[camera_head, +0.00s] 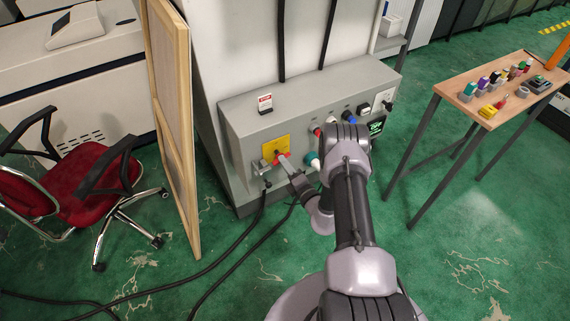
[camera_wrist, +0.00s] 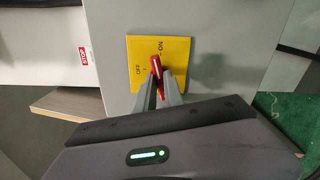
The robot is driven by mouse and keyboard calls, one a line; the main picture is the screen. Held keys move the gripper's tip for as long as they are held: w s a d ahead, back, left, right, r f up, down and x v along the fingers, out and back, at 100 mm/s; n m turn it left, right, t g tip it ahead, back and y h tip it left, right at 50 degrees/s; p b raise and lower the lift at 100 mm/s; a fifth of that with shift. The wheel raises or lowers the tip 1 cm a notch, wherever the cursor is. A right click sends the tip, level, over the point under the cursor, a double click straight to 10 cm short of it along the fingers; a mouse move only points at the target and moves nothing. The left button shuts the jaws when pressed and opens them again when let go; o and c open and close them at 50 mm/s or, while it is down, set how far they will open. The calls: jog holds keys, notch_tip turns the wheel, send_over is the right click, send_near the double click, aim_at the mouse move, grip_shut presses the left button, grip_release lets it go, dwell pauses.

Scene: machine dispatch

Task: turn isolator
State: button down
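The isolator is a yellow plate (camera_head: 272,148) with a red handle (camera_head: 283,155) on the front of the grey control box. In the head view my gripper (camera_head: 285,164) reaches the plate from the lower right. The fingers hide part of the handle.
A wooden-framed panel (camera_head: 178,120) and a red chair (camera_head: 85,180) stand left. A workbench (camera_head: 480,95) with small parts stands right. Black cables (camera_head: 235,245) cross the green floor.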

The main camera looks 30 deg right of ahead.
jog(key=shift+m+b, duration=0.4)
jog(key=shift+m, duration=1.2)
jog(key=c, duration=1.4)
grip_release()
jog(key=shift+c, duration=0.2)
jog(key=s+p, duration=0.4)
jog(key=s, duration=1.3)
jog(key=shift+s+d+p, duration=0.2)
jog(key=shift+d+p, duration=0.05)
jog(key=shift+p, duration=0.15)
